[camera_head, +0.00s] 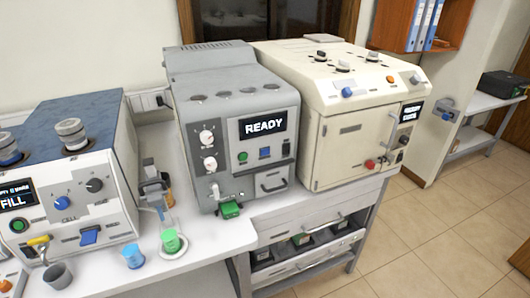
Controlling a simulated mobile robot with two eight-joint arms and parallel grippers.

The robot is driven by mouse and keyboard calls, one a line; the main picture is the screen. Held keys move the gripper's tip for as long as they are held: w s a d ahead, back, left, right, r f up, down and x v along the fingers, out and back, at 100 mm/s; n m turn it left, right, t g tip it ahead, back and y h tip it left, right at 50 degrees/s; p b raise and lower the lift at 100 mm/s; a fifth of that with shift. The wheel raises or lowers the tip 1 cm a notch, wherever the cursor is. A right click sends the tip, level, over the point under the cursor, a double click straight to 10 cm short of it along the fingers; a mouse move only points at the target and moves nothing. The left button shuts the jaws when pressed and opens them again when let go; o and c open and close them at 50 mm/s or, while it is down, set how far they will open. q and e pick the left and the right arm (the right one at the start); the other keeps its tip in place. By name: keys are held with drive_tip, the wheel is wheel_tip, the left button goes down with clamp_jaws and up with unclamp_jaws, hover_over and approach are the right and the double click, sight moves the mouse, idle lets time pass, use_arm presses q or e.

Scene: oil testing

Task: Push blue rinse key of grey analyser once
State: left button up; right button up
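The grey analyser (222,115) stands on the bench in the middle of the head view. Its screen (263,125) reads READY. Below the screen is a row of small keys: a green key (243,157) on the left, the blue key (265,153) in the middle and a dark part (286,148) on the right. Labels by the keys are too small to read. Nothing covers the blue key. Neither of my grippers shows in this view.
A cream machine (335,95) stands close on the analyser's right. A blue-topped machine (75,160) showing FILL is on the left. A green block (230,209), a blue cup (132,257) and a green cup (171,241) are near the front. Open tiled floor (430,235) lies right.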

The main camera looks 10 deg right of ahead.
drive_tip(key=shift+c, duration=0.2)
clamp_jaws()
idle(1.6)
